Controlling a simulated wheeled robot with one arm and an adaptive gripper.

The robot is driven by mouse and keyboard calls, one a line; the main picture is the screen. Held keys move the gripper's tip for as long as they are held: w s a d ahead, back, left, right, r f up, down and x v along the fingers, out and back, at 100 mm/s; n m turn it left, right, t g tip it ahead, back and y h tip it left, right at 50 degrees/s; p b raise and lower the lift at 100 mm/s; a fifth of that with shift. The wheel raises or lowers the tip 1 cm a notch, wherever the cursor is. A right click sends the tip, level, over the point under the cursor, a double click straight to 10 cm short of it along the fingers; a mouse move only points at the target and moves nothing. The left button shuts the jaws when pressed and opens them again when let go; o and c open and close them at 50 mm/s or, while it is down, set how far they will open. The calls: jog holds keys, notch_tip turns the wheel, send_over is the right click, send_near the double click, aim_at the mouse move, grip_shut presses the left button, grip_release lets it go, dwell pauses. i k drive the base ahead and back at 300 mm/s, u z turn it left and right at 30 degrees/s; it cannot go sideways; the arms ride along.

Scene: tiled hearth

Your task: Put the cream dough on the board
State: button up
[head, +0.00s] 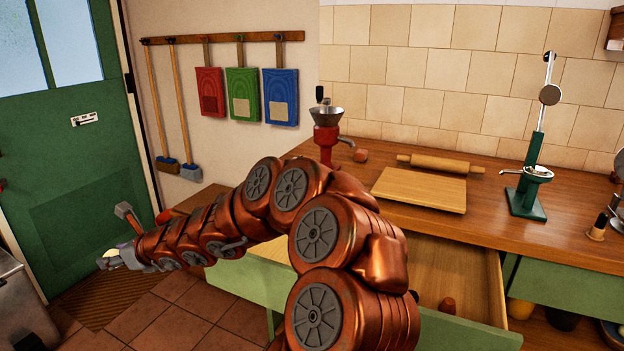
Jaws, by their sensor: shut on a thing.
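My gripper (113,260) is at the far left of the head view, out in front of the green door and above the floor. It is shut on a small cream lump, the cream dough (109,254), of which only a little shows. The wooden board (420,190) lies flat and bare on the counter at the right. My gripper and the dough are well away from the board, with my copper arm stretching between them across the middle of the view.
A rolling pin (440,164) lies behind the board. A red grinder (327,135) stands left of it, near a small orange-brown block (360,155). A green press (530,185) stands to its right. An open drawer (460,325) juts out below the counter (480,222).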

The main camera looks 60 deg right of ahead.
aim_at(420, 185)
jog(key=u, duration=0.2)
jog(key=k, duration=0.95)
jog(key=z, duration=1.05)
jog(key=i, duration=0.55)
